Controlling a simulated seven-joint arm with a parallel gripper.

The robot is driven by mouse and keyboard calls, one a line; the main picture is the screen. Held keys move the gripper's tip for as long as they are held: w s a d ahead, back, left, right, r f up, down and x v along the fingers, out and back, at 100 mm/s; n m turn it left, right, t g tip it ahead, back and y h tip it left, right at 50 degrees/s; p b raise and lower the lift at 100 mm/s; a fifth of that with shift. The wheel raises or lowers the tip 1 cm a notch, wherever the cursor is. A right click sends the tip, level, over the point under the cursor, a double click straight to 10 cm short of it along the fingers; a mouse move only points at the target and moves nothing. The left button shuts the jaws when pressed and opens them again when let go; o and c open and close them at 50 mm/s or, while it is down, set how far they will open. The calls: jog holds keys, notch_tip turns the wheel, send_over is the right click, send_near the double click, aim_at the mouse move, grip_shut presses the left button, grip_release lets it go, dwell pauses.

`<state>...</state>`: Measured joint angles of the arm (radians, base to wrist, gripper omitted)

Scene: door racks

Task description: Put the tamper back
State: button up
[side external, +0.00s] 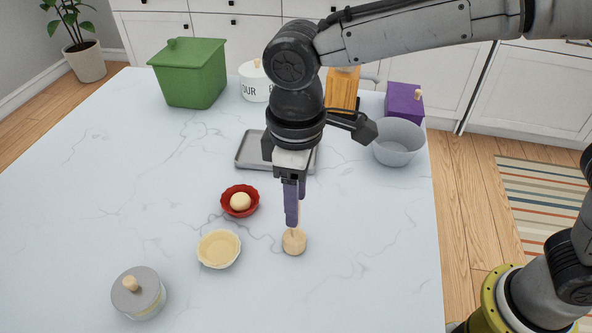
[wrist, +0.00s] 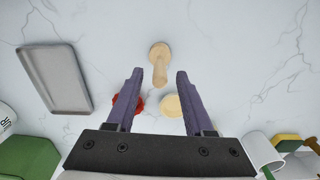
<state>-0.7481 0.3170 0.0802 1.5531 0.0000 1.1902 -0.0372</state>
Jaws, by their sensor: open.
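The tamper (side external: 294,242) is pale wood, with a round base and a handle, and stands on the marble counter. My gripper (side external: 296,210) points down right above it, with purple fingers apart. In the wrist view the tamper (wrist: 159,54) shows just beyond the open fingertips (wrist: 160,72), its handle toward the gap between them. The fingers partly hide the handle in the side view. I cannot tell whether they touch it.
A red bowl (side external: 228,203) with a dough ball and a cream pie dish (side external: 218,249) are left of the tamper. A grey tray (side external: 249,152) lies behind. A lidded jar (side external: 137,297), green bin (side external: 190,80), grey bowl (side external: 398,147) and purple box (side external: 402,101) stand around. The right front counter is clear.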

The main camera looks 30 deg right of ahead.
notch_tip(320, 180, up, 6)
jog(key=shift+r, duration=0.1)
jog(key=shift+d+r, duration=0.1)
jog(key=shift+d, duration=0.25)
jog(key=s+d+r+m+t, duration=0.1)
jog(key=s+d+m+t, duration=0.2)
jog(key=d, duration=0.9)
jog(key=s+d+r+m+t, duration=0.1)
jog(key=s+d+m, duration=0.35)
jog(key=d, duration=0.75)
jog(key=s+d+f+m+t, duration=0.1)
jog(key=s+d+f, duration=0.3)
jog(key=s, duration=0.4)
jog(key=shift+d+f+t, duration=0.3)
jog(key=shift+d, duration=0.2)
